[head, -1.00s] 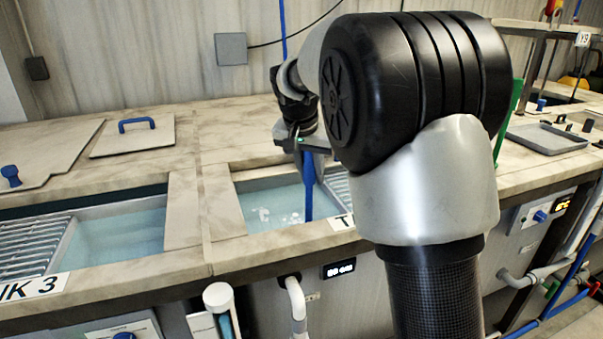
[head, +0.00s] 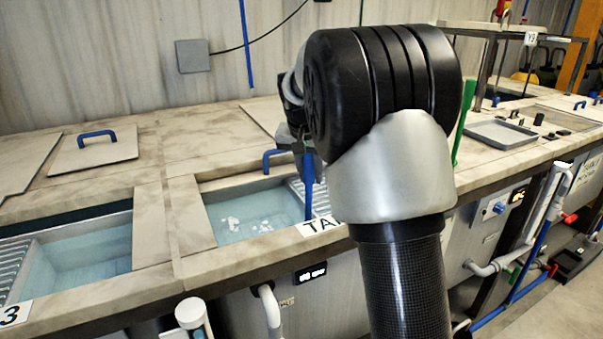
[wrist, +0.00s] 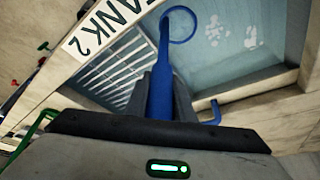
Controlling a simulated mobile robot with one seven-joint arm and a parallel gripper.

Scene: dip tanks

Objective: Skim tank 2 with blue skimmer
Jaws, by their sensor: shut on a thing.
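Tank 2 (head: 238,195) is an open bath with pale blue liquid, and white scum (head: 232,224) floats in patches on it. Its label (wrist: 100,22) reads "TANK 2" in the wrist view. My gripper (wrist: 160,95) is shut on the handle of the blue skimmer (wrist: 163,70). The skimmer's ring end reaches over the tank in the wrist view, with the white scum to its right. In the head view the blue handle (head: 309,188) hangs down at the tank's right part. My arm hides most of the gripper there, and I cannot tell whether the ring touches the liquid.
Tank 3 (head: 80,250) lies open to the left, with a blue-handled lid (head: 92,158) behind it. A metal grating (wrist: 112,72) covers one end of tank 2. A grey tray (head: 500,134) and a green upright (head: 463,120) stand to the right.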

